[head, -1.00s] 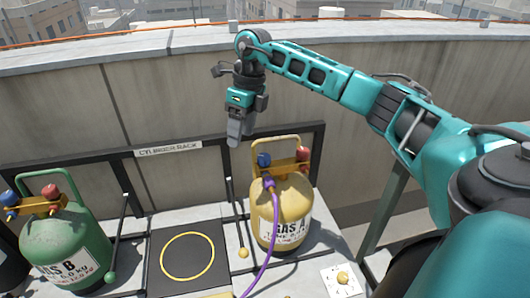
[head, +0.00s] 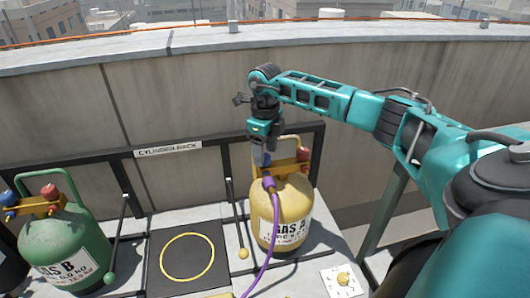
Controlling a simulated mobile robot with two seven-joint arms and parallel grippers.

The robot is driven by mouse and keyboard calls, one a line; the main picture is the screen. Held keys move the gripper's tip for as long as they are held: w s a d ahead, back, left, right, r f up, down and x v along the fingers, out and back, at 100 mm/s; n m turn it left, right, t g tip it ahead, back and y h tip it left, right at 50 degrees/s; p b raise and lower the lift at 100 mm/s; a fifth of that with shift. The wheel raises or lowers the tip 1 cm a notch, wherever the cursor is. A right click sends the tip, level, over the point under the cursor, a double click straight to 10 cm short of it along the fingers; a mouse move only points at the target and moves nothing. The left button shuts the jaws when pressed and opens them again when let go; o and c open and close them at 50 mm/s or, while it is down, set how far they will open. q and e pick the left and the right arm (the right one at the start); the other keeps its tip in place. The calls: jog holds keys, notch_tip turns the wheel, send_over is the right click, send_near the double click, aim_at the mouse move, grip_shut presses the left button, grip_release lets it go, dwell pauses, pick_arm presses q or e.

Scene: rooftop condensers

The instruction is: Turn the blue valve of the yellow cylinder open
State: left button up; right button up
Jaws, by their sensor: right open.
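The yellow cylinder (head: 282,208), labelled GAS A, stands upright at the right end of the rack. A purple hose (head: 274,225) runs down from its top. Its red valve (head: 302,154) shows on the right of the valve block. The blue valve, on the left of the block, is largely hidden by my right gripper (head: 261,160). That gripper points down with its fingers at the blue valve's place; I cannot tell whether they touch it. It is open. My left gripper is not in view.
A green cylinder (head: 62,245), labelled GAS B, stands at left with its own blue and red valves. A black pad with a yellow ring (head: 187,256) lies empty between the cylinders. The dark rack frame (head: 205,142) and a concrete wall stand behind. A yellow knob (head: 343,279) sits on a white plate at lower right.

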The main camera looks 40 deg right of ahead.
jog(key=shift+f, duration=0.5)
jog(key=c, duration=1.1)
